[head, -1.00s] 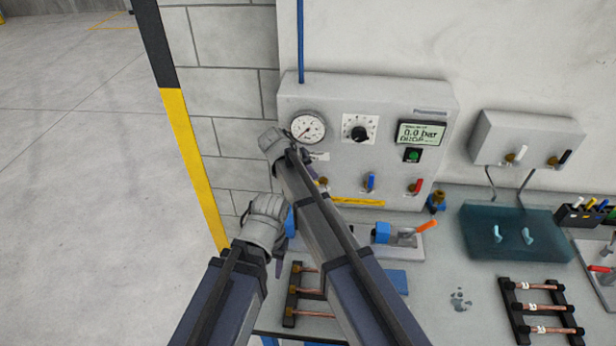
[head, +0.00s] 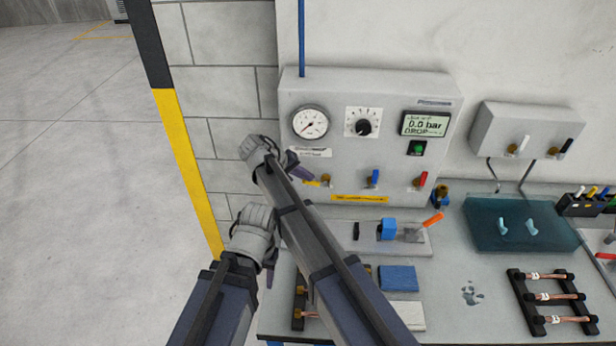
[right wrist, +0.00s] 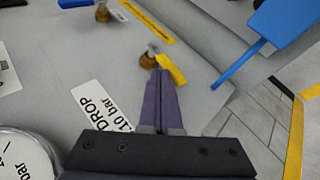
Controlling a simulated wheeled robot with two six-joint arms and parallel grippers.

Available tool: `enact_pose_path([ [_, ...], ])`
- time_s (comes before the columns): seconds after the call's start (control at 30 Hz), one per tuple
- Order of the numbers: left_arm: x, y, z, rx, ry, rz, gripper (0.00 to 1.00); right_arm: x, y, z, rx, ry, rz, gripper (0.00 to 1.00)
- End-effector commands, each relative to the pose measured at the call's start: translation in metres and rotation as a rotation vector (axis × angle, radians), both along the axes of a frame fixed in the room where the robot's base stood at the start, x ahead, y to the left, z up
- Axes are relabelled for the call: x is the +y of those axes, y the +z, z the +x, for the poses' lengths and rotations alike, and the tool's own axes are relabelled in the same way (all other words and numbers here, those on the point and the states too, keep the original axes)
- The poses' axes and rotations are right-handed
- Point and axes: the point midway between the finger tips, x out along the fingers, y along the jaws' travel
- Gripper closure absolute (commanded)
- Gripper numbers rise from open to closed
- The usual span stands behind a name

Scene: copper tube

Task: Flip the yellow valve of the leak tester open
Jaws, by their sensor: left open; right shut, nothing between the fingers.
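The leak tester (head: 440,140) is a pale grey box against the wall. Its yellow valve lever (head: 312,184) points left from its brass stem; in the right wrist view the yellow lever (right wrist: 172,70) lies beside the fingertips. My right gripper (head: 312,176) is shut and empty, its purple fingers at the lever; the wrist view shows the fingertips (right wrist: 162,72) right against or just in front of it, and I cannot tell whether they touch. My left gripper (head: 270,280) is low at the left, away from the tester; its finger gap is hard to see.
The tester carries a gauge (head: 310,122), a black dial (head: 363,123), a display (head: 426,124), a blue lever (head: 375,177) and a red lever (head: 422,179). A blue clamp (head: 387,229) with an orange handle stands below. Copper tubes (head: 552,296) lie on a rack at right.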

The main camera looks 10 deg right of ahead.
Motion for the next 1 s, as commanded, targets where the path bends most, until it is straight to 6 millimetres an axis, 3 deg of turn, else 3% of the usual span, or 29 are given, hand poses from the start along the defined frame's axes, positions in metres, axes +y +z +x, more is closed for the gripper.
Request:
enact_pose_path([
  [0.33, 0.000, -0.014, 0.000, 0.000, 0.001, 0.000, 0.50, 0.001, -0.014, 0.000, -0.001, 0.001, 0.001, 1.00],
  [1.0, 0.000, -0.018, 0.000, 0.000, 0.001, 0.000, 0.50, 0.002, -0.019, -0.001, 0.003, -0.001, 0.006, 1.00],
])
